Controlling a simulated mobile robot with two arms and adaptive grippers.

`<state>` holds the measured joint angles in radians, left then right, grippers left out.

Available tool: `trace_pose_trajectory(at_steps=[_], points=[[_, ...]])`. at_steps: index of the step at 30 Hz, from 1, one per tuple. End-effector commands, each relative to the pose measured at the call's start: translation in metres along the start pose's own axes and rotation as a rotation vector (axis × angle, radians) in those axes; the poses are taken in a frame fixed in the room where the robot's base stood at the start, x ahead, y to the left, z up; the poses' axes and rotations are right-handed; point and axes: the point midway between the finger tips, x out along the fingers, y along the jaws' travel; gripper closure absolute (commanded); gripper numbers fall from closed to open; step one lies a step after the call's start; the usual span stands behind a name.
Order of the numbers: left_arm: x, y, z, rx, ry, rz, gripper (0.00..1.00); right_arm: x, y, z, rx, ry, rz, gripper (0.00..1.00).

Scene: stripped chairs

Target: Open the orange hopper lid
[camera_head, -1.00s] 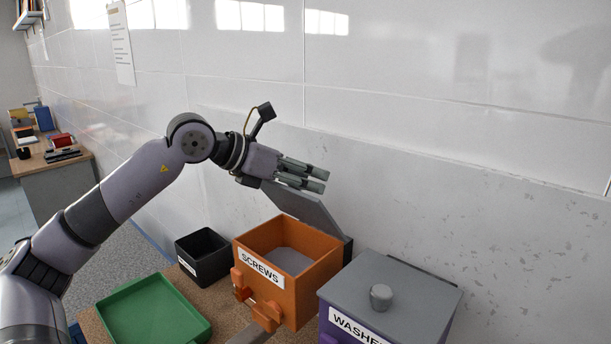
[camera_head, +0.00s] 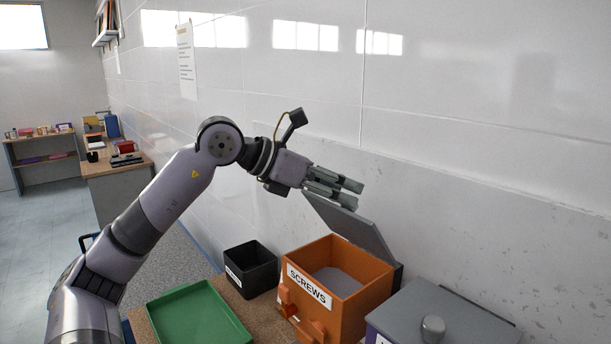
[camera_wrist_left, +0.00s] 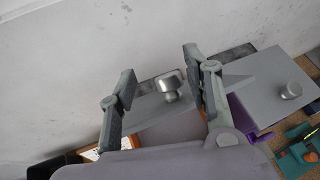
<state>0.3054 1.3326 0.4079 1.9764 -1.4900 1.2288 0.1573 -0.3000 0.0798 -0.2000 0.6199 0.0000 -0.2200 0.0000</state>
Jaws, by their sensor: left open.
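The orange hopper (camera_head: 355,312), labelled SCREWS, stands on the bench in the head view. Its grey lid (camera_head: 352,226) is swung up and leans back toward the wall, so the hopper's mouth is uncovered and its grey inside shows. My left gripper (camera_head: 352,187) is open and empty, just above the lid's upper left edge. In the left wrist view the raised lid (camera_wrist_left: 150,112) and its round knob (camera_wrist_left: 168,86) show between and behind the open fingers (camera_wrist_left: 158,88). Whether a finger touches the lid I cannot tell. My right gripper is not in view.
A purple hopper with a closed grey lid (camera_head: 462,310) stands right of the orange one. A black bin (camera_head: 250,268) and a green tray (camera_head: 200,318) are to the left. The white wall (camera_head: 480,130) is close behind. Open floor (camera_head: 40,240) lies far left.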

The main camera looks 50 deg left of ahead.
Motion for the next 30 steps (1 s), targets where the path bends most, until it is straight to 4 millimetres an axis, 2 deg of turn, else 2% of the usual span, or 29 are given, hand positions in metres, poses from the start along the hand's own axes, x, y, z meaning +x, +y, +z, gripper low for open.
trace_pose_trajectory(at_steps=[9,13,24,30], points=[[-0.049,0.002,0.000,-0.002,-0.001,0.002,0.55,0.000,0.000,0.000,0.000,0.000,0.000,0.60],[-0.062,0.002,-0.001,-0.001,0.000,0.002,0.55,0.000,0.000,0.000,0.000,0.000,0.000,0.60],[-0.068,0.002,-0.001,-0.001,0.002,0.003,0.55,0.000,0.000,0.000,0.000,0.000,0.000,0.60],[-0.058,-0.003,-0.009,-0.020,-0.015,-0.039,0.68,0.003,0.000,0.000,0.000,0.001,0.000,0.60]])
